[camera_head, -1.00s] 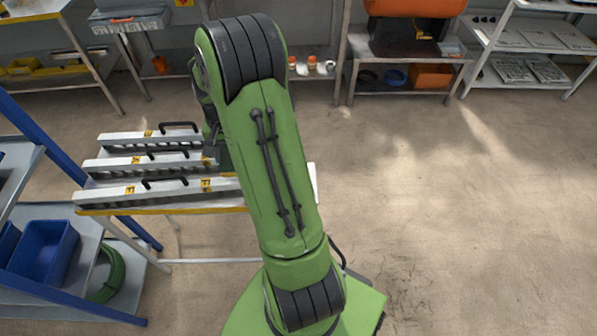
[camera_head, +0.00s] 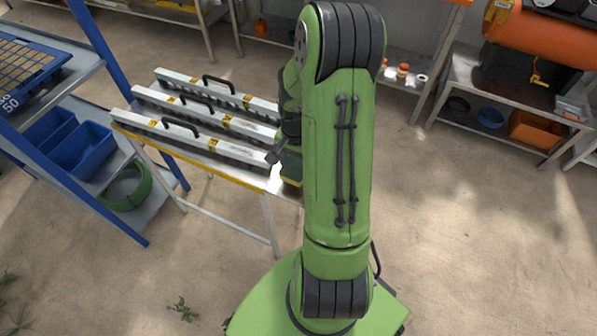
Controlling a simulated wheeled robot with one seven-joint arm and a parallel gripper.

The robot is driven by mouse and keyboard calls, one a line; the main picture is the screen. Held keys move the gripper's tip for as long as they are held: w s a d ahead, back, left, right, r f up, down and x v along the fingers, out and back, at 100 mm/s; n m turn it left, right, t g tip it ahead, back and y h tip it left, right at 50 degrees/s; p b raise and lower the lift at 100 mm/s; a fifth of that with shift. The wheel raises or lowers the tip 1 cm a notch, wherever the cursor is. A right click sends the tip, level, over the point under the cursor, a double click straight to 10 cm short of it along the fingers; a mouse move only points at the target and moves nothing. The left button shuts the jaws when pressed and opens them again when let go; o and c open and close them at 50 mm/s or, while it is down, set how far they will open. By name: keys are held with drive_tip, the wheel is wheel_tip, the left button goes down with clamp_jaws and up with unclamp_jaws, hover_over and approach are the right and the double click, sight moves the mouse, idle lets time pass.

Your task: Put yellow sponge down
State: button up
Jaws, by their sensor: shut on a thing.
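My green arm stands in the middle of the picture and hides most of my gripper (camera_head: 276,156). A dark part of the gripper shows at the arm's left side, over the right end of the small table (camera_head: 277,184). The gripper is shut on the yellow sponge. The sponge is mostly hidden by the arm; only a small dull yellow edge below the gripper may be part of it. I cannot tell whether it touches the tabletop.
Several long metal bars with black handles (camera_head: 190,127) cover most of the table. A blue-framed shelf (camera_head: 108,213) with blue bins (camera_head: 92,150) stands at left. An orange compressor (camera_head: 540,40) is on a bench at back right. The floor at right is clear.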

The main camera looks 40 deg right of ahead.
sight(297, 164)
wheel_tip(297, 164, down, 3)
drive_tip(key=shift+f+b, duration=0.15)
drive_tip(key=shift+b, duration=0.3)
drive_tip(key=shift+f, duration=0.15)
drive_tip(key=o, duration=0.9)
drive_tip(key=shift+o, duration=0.2)
